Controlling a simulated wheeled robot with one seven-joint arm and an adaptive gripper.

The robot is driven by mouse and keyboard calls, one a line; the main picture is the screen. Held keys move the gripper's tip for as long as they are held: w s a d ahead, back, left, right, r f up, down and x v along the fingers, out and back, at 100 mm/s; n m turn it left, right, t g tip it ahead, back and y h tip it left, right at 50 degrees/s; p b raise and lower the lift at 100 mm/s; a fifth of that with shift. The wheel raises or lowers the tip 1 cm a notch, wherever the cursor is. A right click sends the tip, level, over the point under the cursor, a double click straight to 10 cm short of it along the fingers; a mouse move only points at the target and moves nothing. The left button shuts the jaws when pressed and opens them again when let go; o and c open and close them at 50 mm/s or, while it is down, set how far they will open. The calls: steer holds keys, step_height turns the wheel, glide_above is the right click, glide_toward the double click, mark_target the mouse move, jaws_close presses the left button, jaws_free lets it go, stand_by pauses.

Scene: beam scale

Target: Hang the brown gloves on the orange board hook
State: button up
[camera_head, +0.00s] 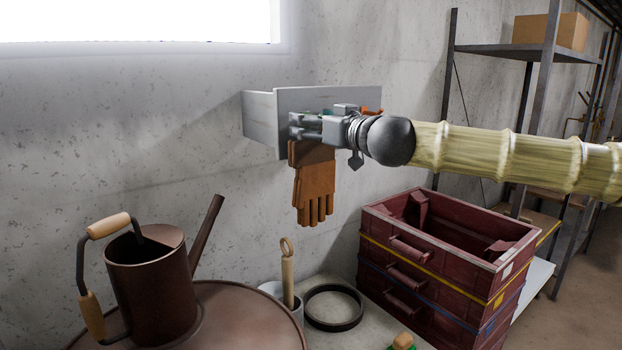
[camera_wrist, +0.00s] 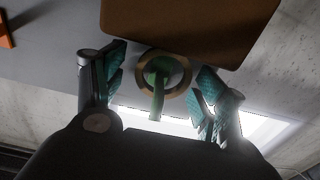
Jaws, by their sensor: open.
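The brown gloves (camera_head: 314,186) hang below my gripper (camera_head: 296,127), in front of the grey board (camera_head: 290,96) on the wall. In the wrist view their brown cuff (camera_wrist: 190,28) is at the top, with a brass-coloured ring (camera_wrist: 179,97) beside it. A green hook (camera_wrist: 158,82) passes through the ring. My gripper (camera_wrist: 162,75) is open, its teal finger pads on either side of the ring and hook. The orange hook (camera_head: 372,111) is on the board to the right of my gripper and also shows at the wrist view's upper left (camera_wrist: 5,30).
A brown watering can (camera_head: 150,285) stands on a round brown top at lower left. A black ring (camera_head: 334,308) and a pot with a wooden-handled tool (camera_head: 288,275) are below the gloves. Stacked red crates (camera_head: 440,262) stand at right. Metal shelving (camera_head: 530,55) is behind.

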steer(key=shift+w+a, duration=0.15)
steer(key=shift+w, duration=0.05)
steer(key=shift+s, duration=0.1)
steer(key=shift+r, duration=0.1)
steer(key=c, duration=1.4)
steer(key=shift+r, duration=0.1)
steer(key=shift+r+b, duration=0.35)
steer(key=shift+r, duration=0.35)
steer(key=b+v, duration=0.3)
steer(key=v, duration=1.5)
